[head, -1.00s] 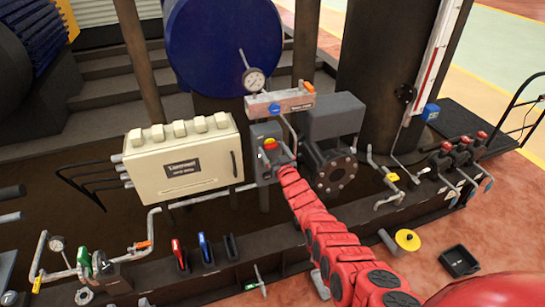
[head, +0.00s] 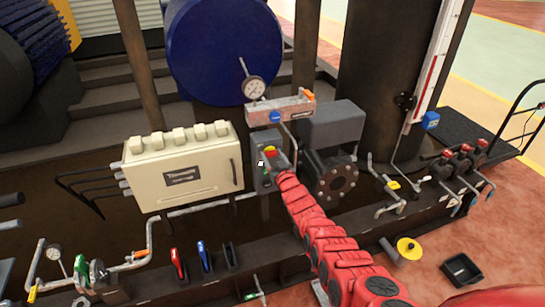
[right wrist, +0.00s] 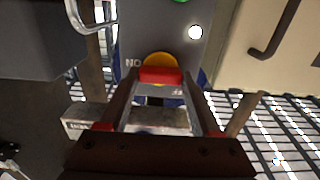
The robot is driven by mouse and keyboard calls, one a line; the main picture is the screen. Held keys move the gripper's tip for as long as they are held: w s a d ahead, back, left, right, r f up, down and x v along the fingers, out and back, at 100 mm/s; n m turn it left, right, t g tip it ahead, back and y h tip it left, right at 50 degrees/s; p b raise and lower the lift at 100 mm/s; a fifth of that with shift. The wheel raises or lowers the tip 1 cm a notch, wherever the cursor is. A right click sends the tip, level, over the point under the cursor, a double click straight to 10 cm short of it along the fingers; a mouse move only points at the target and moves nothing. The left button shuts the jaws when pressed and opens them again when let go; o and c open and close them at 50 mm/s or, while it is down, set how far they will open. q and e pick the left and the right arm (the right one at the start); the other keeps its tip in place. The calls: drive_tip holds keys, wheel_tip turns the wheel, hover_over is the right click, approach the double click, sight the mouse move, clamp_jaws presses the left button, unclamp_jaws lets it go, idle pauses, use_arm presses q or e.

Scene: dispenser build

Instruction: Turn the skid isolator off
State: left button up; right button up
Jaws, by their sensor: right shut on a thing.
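The skid isolator is a grey box (head: 262,180) on a post beside the cream cabinet. Its red handle (right wrist: 160,76) sits on a yellow disc (right wrist: 158,60) and lies crosswise in the right wrist view. Handle and disc also show small in the head view (head: 270,151). My right gripper (right wrist: 160,84) is shut on the red handle, with one finger at each end of it. In the head view my right gripper (head: 277,161) is at the box front and hides part of it. My left gripper is not in view.
The cream cabinet (head: 182,168) stands close left of the isolator. A pressure gauge (head: 254,89) and manifold (head: 280,107) are just above it. A flanged pipe (head: 337,180) is to the right. A black tray (head: 462,269) lies on the red floor.

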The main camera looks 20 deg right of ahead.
drive_tip(key=shift+n, duration=0.4)
drive_tip(key=shift+a+n, duration=0.15)
drive_tip(key=shift+n, duration=0.95)
drive_tip(key=n+b, duration=0.1)
drive_tip(key=n, duration=0.3)
drive_tip(key=shift+a+f, duration=0.1)
drive_tip(key=shift+f, duration=0.05)
drive_tip(key=n+b, duration=0.2)
drive_tip(key=n, duration=0.4)
drive_tip(key=n+b, duration=0.2)
drive_tip(key=n, duration=0.2)
drive_tip(key=shift+n, duration=0.3)
drive_tip(key=o, duration=1.4)
